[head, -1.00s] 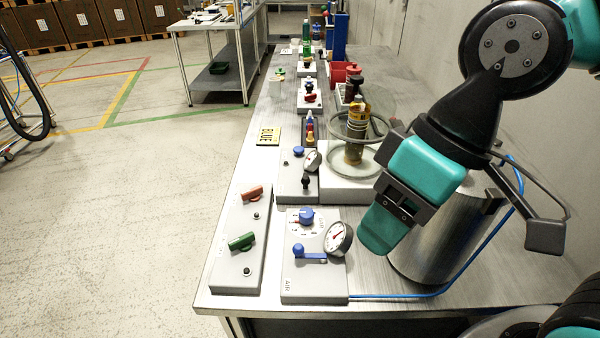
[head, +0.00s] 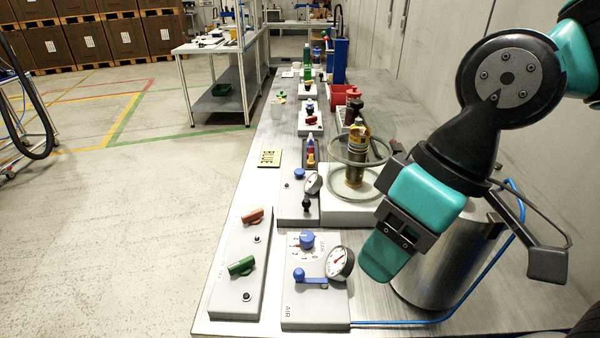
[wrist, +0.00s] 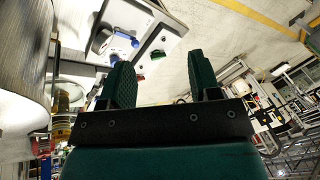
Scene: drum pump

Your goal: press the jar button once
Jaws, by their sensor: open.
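I cannot tell which control is the jar button. A long grey panel (head: 238,275) at the front left carries a red handle, a green handle (head: 241,265) and small black buttons (head: 246,297). A grey AIR panel (head: 316,311) beside it has a blue knob, a blue lever and a gauge. Behind it, another grey panel (head: 293,207) has a blue cap (head: 299,174), a gauge and a black knob. My gripper hangs right of the AIR panel, apart from it. In the wrist view my gripper (wrist: 160,78) is open and empty, its green fingers spread.
A metal cylinder (head: 437,266) stands behind my gripper, with a blue hose (head: 400,322) along the bench. A clear jar-like ring stand (head: 357,182) holds a bottle. Floor to the left is free.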

